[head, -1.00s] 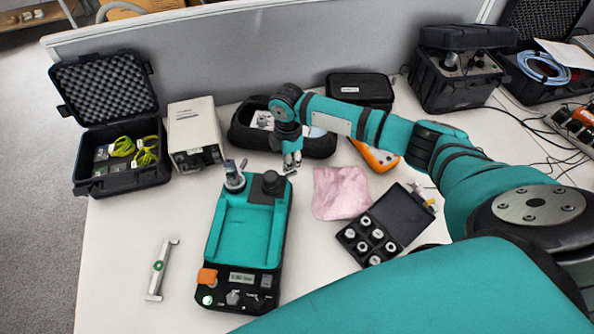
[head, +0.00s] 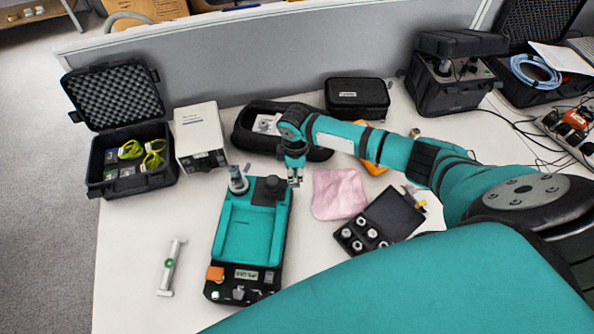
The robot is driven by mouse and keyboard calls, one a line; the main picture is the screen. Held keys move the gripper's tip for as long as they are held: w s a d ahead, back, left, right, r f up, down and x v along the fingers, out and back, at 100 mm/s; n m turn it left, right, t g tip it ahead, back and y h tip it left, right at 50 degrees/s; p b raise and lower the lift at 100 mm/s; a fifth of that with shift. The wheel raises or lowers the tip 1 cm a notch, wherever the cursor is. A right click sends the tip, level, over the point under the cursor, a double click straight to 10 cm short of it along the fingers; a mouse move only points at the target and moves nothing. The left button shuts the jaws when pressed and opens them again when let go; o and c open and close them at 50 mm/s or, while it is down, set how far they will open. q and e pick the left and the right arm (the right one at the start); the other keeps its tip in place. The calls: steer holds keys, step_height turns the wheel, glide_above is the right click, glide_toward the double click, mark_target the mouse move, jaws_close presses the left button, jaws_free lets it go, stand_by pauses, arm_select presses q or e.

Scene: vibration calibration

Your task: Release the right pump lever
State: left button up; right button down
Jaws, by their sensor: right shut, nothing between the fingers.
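The teal and black pump unit (head: 247,232) lies on the table in the head view, with a small display and knobs on its front panel. My right gripper (head: 295,182) is shut and empty, pointing down just right of the black knob, at the unit's back right corner. The right lever is not clearly seen beside the fingertips. I cannot tell whether the fingers touch it. My left gripper is not in view.
A pink cloth (head: 338,194) and an open case of small cylinders (head: 392,213) lie right of the pump. A white box (head: 200,138) and an open black case (head: 130,165) stand back left. A black pouch (head: 245,135) lies behind the gripper. A silver bar (head: 171,267) lies left.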

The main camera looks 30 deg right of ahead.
step_height(320, 180, up, 7)
steer(key=m+p, duration=0.1)
steer(key=p, duration=0.5)
steer(key=shift+s, duration=0.3)
steer(key=shift+s, duration=0.1)
